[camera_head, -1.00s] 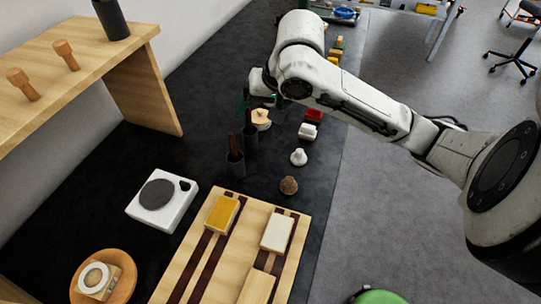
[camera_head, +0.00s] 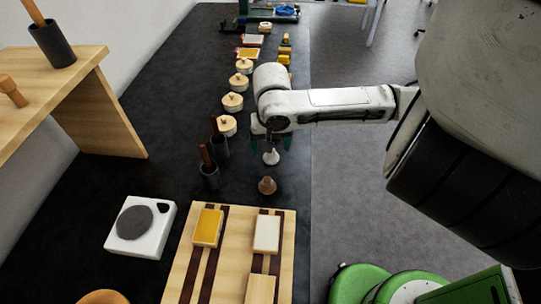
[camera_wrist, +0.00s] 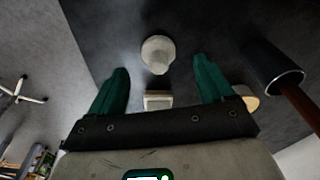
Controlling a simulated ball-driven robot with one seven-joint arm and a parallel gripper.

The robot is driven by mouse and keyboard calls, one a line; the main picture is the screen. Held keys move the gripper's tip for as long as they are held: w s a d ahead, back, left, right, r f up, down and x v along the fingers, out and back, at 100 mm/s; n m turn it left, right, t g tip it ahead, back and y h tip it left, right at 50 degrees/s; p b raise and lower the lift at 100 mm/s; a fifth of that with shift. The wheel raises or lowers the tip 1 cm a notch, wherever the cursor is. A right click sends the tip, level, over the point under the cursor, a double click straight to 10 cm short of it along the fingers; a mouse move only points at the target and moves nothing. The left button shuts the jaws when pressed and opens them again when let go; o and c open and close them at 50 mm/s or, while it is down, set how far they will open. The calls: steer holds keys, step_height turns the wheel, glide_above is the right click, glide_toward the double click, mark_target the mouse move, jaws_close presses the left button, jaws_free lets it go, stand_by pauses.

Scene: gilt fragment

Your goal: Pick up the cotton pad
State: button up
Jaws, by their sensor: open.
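A small white rounded piece with a knob (camera_head: 271,157), which looks like the cotton pad, stands on the dark bench top. It also shows in the wrist view (camera_wrist: 157,52), near the top centre. My gripper (camera_head: 270,144) is open, its two green fingers pointing down at the far side of the white piece. In the wrist view the fingers (camera_wrist: 159,68) are spread apart with nothing held, and the white piece lies just past their tips. A white block (camera_wrist: 158,101) shows lower, between the fingers, and is hidden by my arm in the head view.
A brown knobbed piece (camera_head: 267,185) stands nearer. Dark cups with sticks (camera_head: 210,178) stand to the left; one is close in the wrist view (camera_wrist: 272,75). Several round lidded wooden pots (camera_head: 232,103) line the bench behind. A wooden board (camera_head: 230,260) lies in front.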

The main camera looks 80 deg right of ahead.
steer(key=shift+d+f+p, duration=0.15)
steer(key=shift+d+f, duration=0.05)
steer(key=shift+f, duration=1)
steer(key=shift+d+f+p, duration=0.15)
steer(key=shift+d+f, duration=0.05)
steer(key=shift+f, duration=0.95)
steer(key=shift+c, duration=0.4)
steer(key=c, duration=1)
steer(key=shift+r, duration=0.1)
